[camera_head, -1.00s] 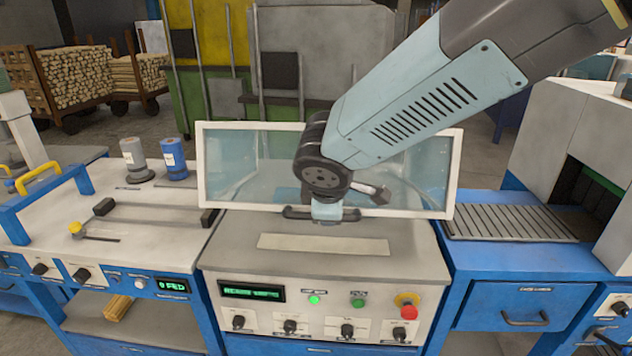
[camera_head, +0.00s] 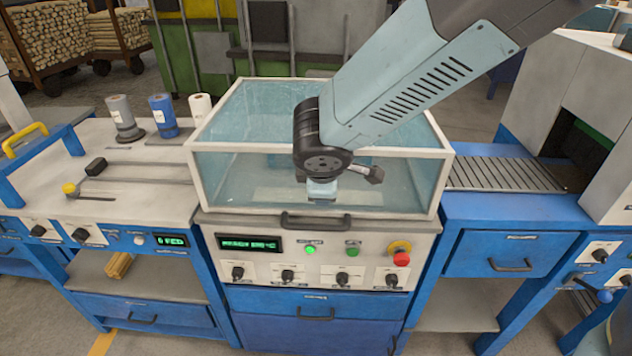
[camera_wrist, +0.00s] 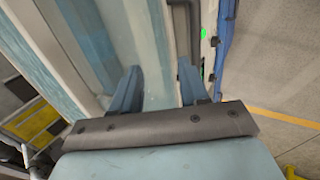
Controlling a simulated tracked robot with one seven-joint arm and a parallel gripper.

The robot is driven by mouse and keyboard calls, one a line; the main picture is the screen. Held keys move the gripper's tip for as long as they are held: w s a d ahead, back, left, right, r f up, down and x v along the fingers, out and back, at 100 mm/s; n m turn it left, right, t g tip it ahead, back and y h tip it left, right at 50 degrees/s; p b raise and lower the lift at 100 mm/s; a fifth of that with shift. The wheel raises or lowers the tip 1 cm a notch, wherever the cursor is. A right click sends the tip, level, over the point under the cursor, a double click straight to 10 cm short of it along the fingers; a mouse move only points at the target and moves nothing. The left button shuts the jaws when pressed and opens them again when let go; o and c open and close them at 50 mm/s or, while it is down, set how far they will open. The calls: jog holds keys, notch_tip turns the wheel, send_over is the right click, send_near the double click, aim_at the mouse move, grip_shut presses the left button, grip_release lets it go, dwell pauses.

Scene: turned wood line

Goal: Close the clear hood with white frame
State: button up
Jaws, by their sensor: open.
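The clear hood with its white frame (camera_head: 322,148) sits down over the deck of the middle machine in the head view, its lower front edge along the top of the control panel. No gap shows there. Its dark handle (camera_head: 316,221) is at the bottom of the front. My gripper (camera_head: 322,192) is in front of the hood's front pane, a little above the handle in the picture; its fingertips are hard to make out there. In the wrist view my gripper (camera_wrist: 158,80) has its two blue fingers apart with nothing held between them.
The control panel (camera_head: 312,262) below the hood has a green display, knobs and a red stop button (camera_head: 401,258). A slatted conveyor (camera_head: 505,174) is at right.

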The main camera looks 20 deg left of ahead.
jog(key=v, duration=1.3)
jog(key=shift+s+r, duration=0.2)
jog(key=shift+r, duration=0.1)
jog(key=shift+d, duration=0.15)
jog(key=w+d+r+m+h, duration=0.15)
jog(key=w+d+m, duration=0.35)
jog(key=d, duration=0.6)
jog(key=s+d+r+m, duration=0.1)
jog(key=s+d+m, duration=0.1)
jog(key=d+m, duration=0.6)
jog(key=s+d+r+m, duration=0.1)
jog(key=d+m, duration=0.7)
jog(key=d, duration=1)
jog(key=shift+s+r+g, duration=0.2)
jog(key=shift+s+g, duration=0.1)
jog(key=shift+s, duration=0.15)
